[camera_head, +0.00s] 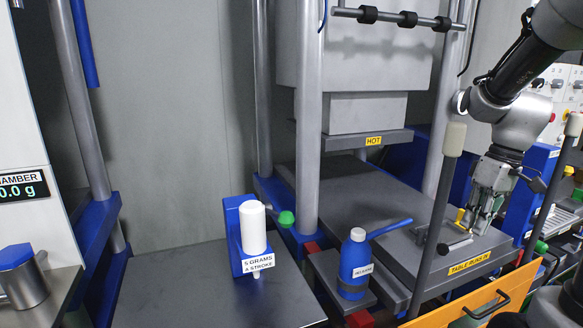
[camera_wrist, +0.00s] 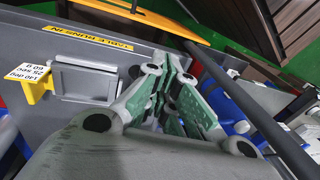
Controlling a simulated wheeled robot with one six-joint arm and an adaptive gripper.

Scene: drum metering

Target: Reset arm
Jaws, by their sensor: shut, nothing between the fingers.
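My gripper (camera_head: 474,225) is at the right in the head view, low over the right part of the grey table marked "TABLE RUNS IN". In the wrist view my gripper (camera_wrist: 178,100) shows its green-padded fingers together with nothing between them. A yellow piece (camera_wrist: 38,88) with a white label sits beside a grey recessed plate (camera_wrist: 85,80) to the left of the fingers. I cannot tell whether the fingers touch the table.
A white cylinder in a blue holder labelled "5 GRAMS A STROKE" (camera_head: 253,230) stands at centre. A blue bottle (camera_head: 355,262) is right of it. The left bench top (camera_head: 190,285) is mostly clear.

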